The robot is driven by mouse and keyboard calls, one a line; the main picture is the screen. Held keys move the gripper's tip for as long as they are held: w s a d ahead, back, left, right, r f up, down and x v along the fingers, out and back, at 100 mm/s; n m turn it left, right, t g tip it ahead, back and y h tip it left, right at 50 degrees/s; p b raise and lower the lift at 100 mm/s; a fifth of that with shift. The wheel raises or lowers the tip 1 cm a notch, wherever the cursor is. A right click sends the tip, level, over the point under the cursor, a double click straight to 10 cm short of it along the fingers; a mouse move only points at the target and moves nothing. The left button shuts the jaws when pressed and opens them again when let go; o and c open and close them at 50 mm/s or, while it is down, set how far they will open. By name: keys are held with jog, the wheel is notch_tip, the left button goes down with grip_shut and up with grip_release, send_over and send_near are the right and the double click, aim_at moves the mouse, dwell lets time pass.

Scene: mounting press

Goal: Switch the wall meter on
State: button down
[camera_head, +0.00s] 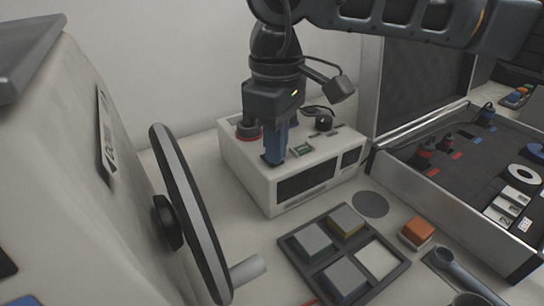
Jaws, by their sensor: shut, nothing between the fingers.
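A white box-shaped device (254,180) stands on the table against the wall, with a dark window (307,181) in its front. Its top carries a red collar (248,132) with a dark knob, a small green part (303,150) and a black knob (323,122). No meter fixed to the wall itself can be made out, and I cannot tell whether this device is the wall meter. My gripper (274,160) points down over the device's top, left of the green part, its blue fingers shut and empty. I cannot tell whether the fingertips touch the top. The gripper hides part of the top behind it.
A large pale machine (60,190) with a handwheel (190,215) fills the left. A dark tray (283,242) of coloured blocks lies in front of the device. An orange block (416,232), a grey disc (370,204) and an open tool case (430,205) are on the right.

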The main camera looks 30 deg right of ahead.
jog(key=shift+f, duration=0.25)
jog(key=shift+r, duration=0.1)
jog(key=shift+r+p, duration=0.9)
jog(key=shift+r, duration=2.5)
jog(key=shift+r, duration=0.1)
